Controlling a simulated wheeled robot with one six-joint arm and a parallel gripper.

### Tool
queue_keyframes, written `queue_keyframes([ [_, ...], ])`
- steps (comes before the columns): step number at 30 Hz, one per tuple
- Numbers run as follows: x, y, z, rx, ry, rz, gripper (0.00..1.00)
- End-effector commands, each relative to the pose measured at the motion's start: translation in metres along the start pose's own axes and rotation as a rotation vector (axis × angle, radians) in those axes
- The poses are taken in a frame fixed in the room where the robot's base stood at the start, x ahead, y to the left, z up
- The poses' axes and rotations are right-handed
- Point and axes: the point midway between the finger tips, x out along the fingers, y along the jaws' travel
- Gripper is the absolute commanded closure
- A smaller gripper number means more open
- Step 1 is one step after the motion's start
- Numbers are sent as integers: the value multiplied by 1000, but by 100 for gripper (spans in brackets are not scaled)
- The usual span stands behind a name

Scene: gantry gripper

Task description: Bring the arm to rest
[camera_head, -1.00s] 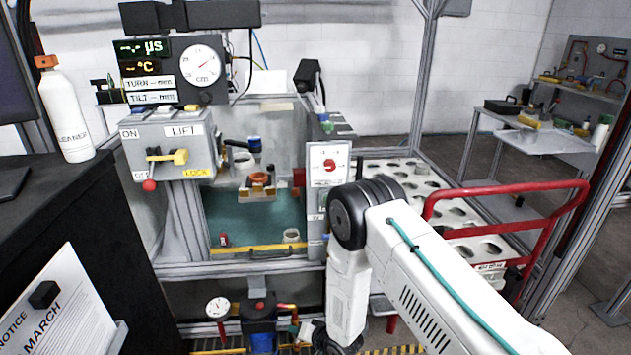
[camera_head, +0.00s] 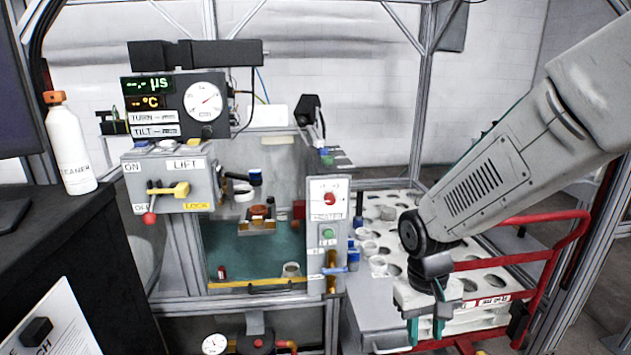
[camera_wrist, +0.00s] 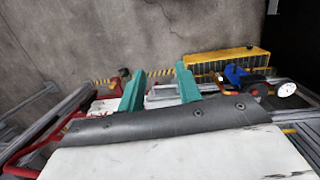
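My arm reaches in from the upper right in the head view and bends down at a dark joint. My gripper (camera_head: 425,330) hangs below it, in front of the red-railed cart, with its teal fingers pointing down. In the wrist view the two teal fingers of my gripper (camera_wrist: 160,88) stand apart with a clear gap. Nothing is held between them.
The cart's perforated white top (camera_head: 480,254) and red rail (camera_head: 540,216) are close to my arm. The control post (camera_head: 328,235) and the teal-floored tank (camera_head: 255,250) stand to the left. A white cleaner bottle (camera_head: 68,150) stands on the dark counter at far left.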

Motion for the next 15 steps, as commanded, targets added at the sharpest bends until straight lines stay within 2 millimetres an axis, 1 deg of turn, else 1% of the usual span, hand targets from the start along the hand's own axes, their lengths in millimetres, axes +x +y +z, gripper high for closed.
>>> queue_keyframes([
  [1,-17,6,19,2,-9,-6,66],
  [3,-36,13,46,3,-30,-16,66],
  [5,-50,18,69,4,-44,-25,66],
  [6,-59,21,84,8,-49,-33,66],
  [8,-71,24,105,14,-51,-44,66],
  [9,-78,26,119,19,-49,-51,66],
  [12,-93,30,150,43,-24,-69,66],
  [15,-106,34,172,78,33,-80,66],
])
